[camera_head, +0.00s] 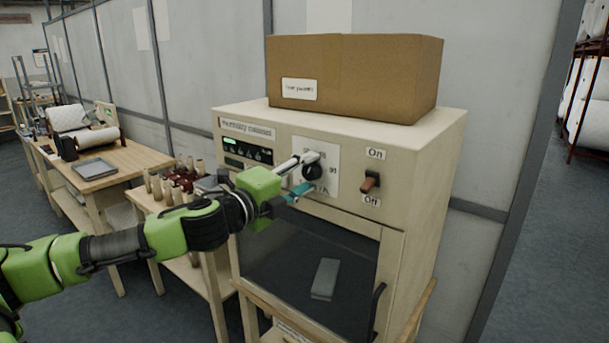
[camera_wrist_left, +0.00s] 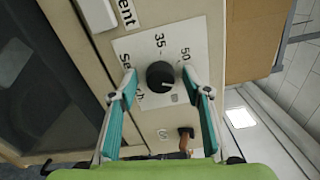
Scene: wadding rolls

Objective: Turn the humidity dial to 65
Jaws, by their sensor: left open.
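The humidity dial (camera_head: 313,171) is a round black knob on a white scale plate on the front of a cream cabinet (camera_head: 440,180). My left gripper (camera_head: 306,175) is at the dial, its two fingers spread. In the left wrist view the dial (camera_wrist_left: 160,76) lies between the open fingertips (camera_wrist_left: 159,80), with gaps that look small; I cannot tell if either finger touches it. The plate (camera_wrist_left: 143,50) shows 35 and 50; other marks are partly hidden by the fingers. A short pale mark shows on the knob. My right gripper is not in view.
A brown switch (camera_head: 369,182) marked On and Off sits right of the dial. A display panel (camera_head: 247,151) is to its left. A cardboard box (camera_head: 355,72) stands on the cabinet. Below is a dark glass door (camera_head: 290,262) with a handle (camera_head: 376,308). Wooden tables stand left.

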